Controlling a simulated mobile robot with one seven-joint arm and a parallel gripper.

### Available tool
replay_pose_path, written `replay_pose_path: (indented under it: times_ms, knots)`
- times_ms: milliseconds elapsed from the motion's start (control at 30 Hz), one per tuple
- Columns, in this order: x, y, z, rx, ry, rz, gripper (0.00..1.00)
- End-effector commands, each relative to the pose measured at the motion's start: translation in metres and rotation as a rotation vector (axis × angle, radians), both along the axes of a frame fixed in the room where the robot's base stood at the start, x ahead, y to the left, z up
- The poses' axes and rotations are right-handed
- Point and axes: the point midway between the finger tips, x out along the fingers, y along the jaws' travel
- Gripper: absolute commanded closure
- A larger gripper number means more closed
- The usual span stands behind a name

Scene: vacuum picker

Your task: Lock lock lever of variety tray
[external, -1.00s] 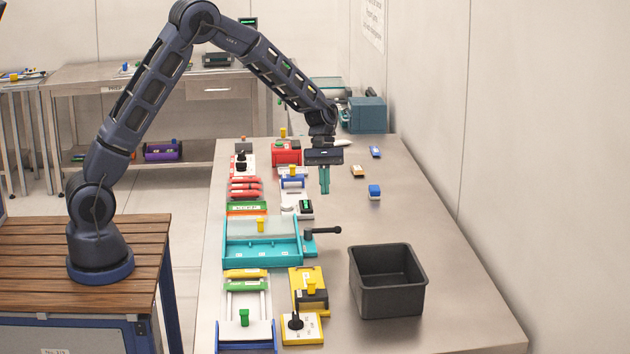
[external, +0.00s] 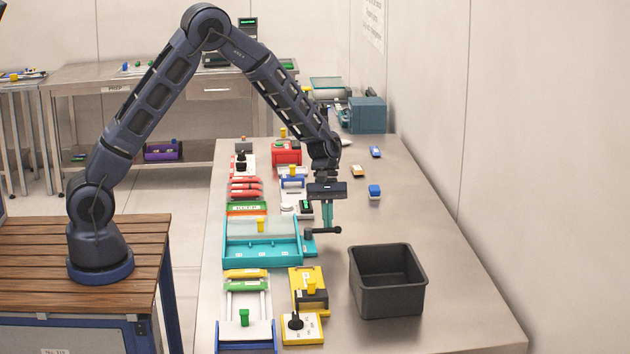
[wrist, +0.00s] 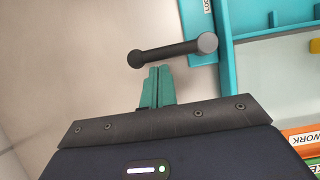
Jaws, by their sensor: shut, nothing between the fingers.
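The teal tray (external: 262,263) with a clear lid stands on the steel bench, and part of it shows at the top right of the wrist view (wrist: 228,60). Its lock lever (external: 332,230) is a dark bar with round ends at the tray's right side. In the wrist view the lever (wrist: 172,53) lies across, just beyond my fingertips. My gripper (external: 327,226) has its teal fingers together and empty, pointing down at the lever. In the wrist view the fingers (wrist: 158,72) are close to the bar's underside in the picture; I cannot tell whether they touch it.
A black open bin (external: 388,290) stands to the right and nearer the camera. A yellow box (external: 308,278) sits just in front of the tray. Several small fixtures line the bench behind it.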

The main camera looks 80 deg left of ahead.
Motion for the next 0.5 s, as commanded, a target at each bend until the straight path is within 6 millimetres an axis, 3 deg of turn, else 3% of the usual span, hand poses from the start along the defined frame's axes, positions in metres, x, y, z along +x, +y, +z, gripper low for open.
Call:
replay_pose_path:
  times_ms: [500]
  knots:
    - [0.0013, -0.0016, 0.0004, 0.001, 0.000, -0.028, 1.00]
